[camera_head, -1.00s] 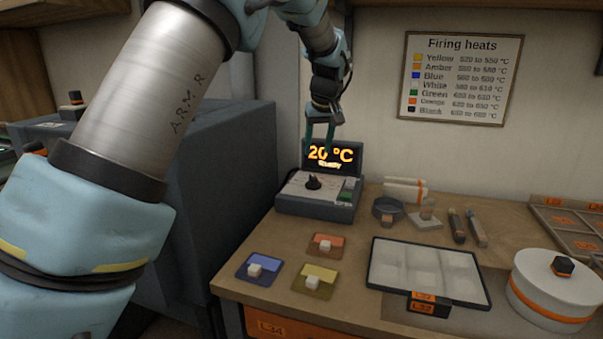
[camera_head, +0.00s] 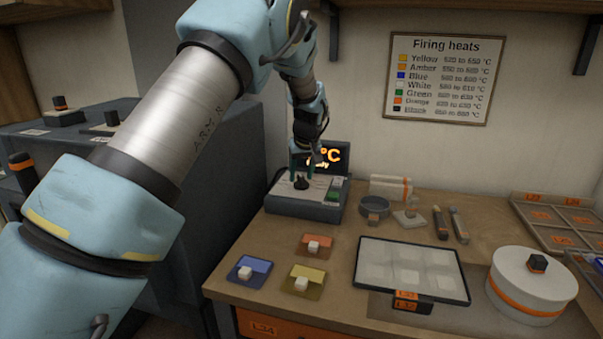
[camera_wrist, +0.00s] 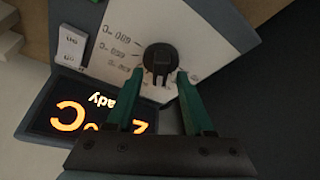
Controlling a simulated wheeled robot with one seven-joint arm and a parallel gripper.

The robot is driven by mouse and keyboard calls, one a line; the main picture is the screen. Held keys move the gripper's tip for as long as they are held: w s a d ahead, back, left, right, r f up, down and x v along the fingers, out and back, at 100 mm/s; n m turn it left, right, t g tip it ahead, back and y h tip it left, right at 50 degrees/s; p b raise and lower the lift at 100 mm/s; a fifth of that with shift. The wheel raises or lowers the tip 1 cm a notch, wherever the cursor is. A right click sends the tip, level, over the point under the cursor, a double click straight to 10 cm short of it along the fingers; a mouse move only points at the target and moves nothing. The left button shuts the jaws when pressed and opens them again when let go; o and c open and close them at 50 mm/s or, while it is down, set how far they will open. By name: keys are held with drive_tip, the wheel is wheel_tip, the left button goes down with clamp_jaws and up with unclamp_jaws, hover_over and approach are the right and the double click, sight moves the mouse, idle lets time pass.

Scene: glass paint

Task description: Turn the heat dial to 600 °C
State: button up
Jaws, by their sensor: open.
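The heat dial is a black round knob with a raised grip (camera_wrist: 160,58) on the white face of the control box (camera_head: 290,207). In the head view the knob (camera_head: 301,183) sits below the display. Temperature marks are printed around the dial and appear upside down in the wrist view. The display (camera_wrist: 85,115) is lit orange with "°C" and "ready"; its digits are partly hidden by my gripper. My gripper (camera_wrist: 160,75) is open, its two green fingers pointing at the dial, with the tips at the knob's near edge. I cannot tell whether they touch it.
A firing heats chart (camera_head: 437,78) hangs on the wall. Colour tiles with white knobs (camera_head: 303,280), a pale palette tray (camera_head: 412,270), a round white container (camera_head: 532,285) and a dark ring (camera_head: 374,207) stand on the bench to the right and front.

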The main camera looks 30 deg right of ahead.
drive_tip(key=shift+c, duration=0.3)
clamp_jaws()
drive_tip(key=shift+m+b, duration=0.3)
drive_tip(key=shift+m, duration=0.1)
drive_tip(key=shift+f+m+h+b, duration=0.1)
drive_tip(key=shift+m+h+b, duration=0.3)
drive_tip(key=shift+m, duration=0.2)
drive_tip(key=shift+m+g+h+b, duration=0.5)
drive_tip(key=shift+m+b, duration=0.05)
drive_tip(key=shift+m, duration=1.25)
